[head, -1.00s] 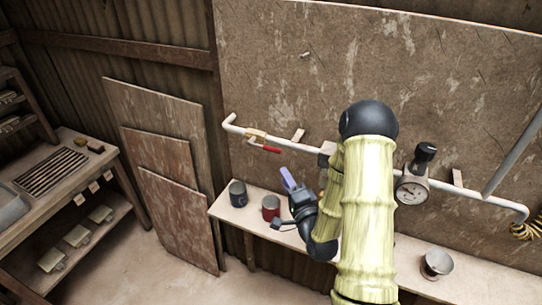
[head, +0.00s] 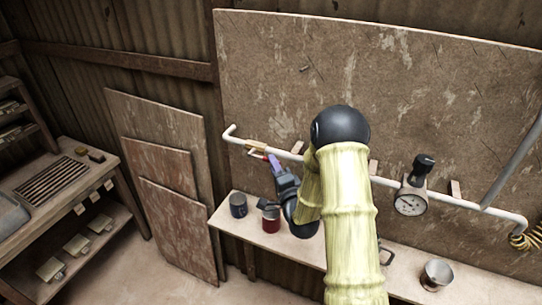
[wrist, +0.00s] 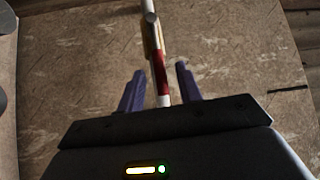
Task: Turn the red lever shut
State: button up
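The red lever (head: 257,156) sits on the brass valve (head: 254,146) near the left end of the white wall pipe. It lies roughly along the pipe, and its right part is hidden behind my gripper in the head view. My gripper (head: 273,163) is up at the lever, its purple fingers pointing toward the wall. In the wrist view my gripper (wrist: 160,72) is open, with one purple finger on each side of the red lever (wrist: 159,78). Gaps show between the lever and both fingers. I cannot tell how deep the lever sits between them.
A dark mug (head: 238,205) and a red mug (head: 271,220) stand on the narrow shelf (head: 222,216) below the pipe. Boards (head: 179,230) lean at left.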

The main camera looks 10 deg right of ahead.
jog(key=shift+p+x, duration=0.45)
jog(key=shift+x, duration=1.1)
jog(key=shift+c, duration=0.4)
grip_shut()
